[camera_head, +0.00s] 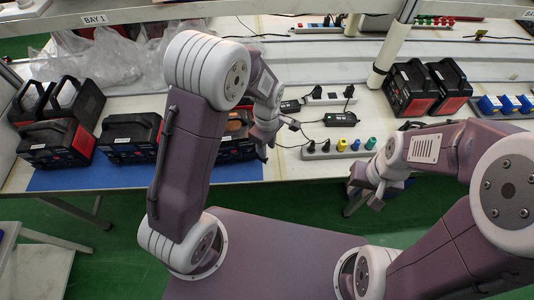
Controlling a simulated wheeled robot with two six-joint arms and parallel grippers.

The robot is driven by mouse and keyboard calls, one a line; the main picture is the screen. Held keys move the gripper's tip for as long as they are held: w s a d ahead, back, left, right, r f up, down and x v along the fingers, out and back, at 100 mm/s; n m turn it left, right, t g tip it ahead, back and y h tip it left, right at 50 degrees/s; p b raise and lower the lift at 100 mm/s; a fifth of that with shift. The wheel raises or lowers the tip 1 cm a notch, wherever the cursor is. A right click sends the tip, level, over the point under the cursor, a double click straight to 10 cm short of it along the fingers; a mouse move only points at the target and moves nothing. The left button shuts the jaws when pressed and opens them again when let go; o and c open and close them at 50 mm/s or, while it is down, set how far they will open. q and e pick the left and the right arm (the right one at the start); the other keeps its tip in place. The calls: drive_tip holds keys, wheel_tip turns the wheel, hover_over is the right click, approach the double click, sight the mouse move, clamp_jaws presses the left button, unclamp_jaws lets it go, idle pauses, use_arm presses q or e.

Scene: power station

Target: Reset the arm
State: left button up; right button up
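My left arm rises from my base and bends over at the elbow. Its gripper (278,138) hangs over the table by the right end of the blue mat, its fingers apart and nothing seen between them. My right arm comes in from the right. Its gripper (364,190) is low, at the front edge of the table, with its fingers spread and no object seen in it. My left arm hides part of the table and of the devices behind it.
Black and red power units (57,143) stand on the table around the blue mat (90,178). A power strip (338,148) with coloured plugs lies near the front edge. Green floor lies below.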

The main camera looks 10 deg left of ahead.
use_arm(q)
wheel_tip(320, 180, up, 3)
drive_tip(key=shift+f, duration=0.1)
drive_tip(key=shift+a, duration=0.1)
idle(0.4)
drive_tip(key=s+a+r+m+t, duration=0.1)
drive_tip(key=s+a+r+m, duration=0.2)
drive_tip(key=s+a+m, duration=0.4)
drive_tip(key=s+m, duration=0.4)
drive_tip(key=m, duration=0.2)
drive_tip(key=shift+s+a, duration=0.25)
drive_tip(key=shift+a, duration=0.1)
